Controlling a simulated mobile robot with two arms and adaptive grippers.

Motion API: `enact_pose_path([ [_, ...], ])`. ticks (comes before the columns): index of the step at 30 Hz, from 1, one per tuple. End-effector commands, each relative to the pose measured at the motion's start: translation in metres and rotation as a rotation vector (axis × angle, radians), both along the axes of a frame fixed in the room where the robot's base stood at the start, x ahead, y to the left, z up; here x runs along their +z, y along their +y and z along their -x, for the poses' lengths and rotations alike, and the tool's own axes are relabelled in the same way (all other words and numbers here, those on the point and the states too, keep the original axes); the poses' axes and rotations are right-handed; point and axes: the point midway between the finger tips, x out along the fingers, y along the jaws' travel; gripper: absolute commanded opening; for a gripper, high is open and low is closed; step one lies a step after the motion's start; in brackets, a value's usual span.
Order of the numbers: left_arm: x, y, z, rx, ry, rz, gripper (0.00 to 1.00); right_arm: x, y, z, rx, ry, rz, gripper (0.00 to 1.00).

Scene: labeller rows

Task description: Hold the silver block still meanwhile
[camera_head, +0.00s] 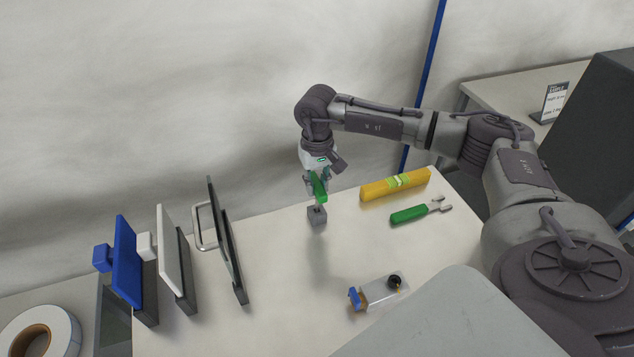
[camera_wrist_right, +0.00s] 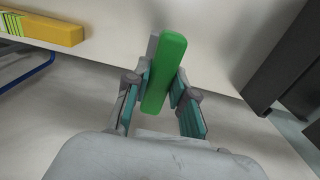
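A small grey block (camera_head: 317,217), the only silver-looking block in view, is near the back edge of the table (camera_head: 275,270). Whether it rests on the table or hangs just above it, I cannot tell. My right gripper (camera_head: 318,184) points down over it, with its fingers closed around a green bar-like handle (camera_wrist_right: 166,72). A thin dark part shows between the green handle and the block in the head view. In the right wrist view, a grey piece shows behind the handle's far end. My left gripper is not in view.
A yellow bar (camera_head: 395,184) and a green-handled forked tool (camera_head: 410,214) lie right of the block. Upright blue (camera_head: 127,262), white (camera_head: 170,250) and dark (camera_head: 226,240) panels stand left. The table's middle is clear.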

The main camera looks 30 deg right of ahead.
Motion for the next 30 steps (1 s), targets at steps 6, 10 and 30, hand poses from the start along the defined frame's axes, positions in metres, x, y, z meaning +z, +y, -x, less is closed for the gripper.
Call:
enact_pose_path([
  [6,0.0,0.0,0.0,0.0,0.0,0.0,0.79,0.001,0.0,0.0,0.0,0.0,0.0,0.53],
  [10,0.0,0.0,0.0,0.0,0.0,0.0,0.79,0.001,0.0,0.0,0.0,0.0,0.0,0.53],
  [30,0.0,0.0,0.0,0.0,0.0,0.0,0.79,0.093,0.0,-0.001,0.001,-0.004,-0.001,0.53],
])
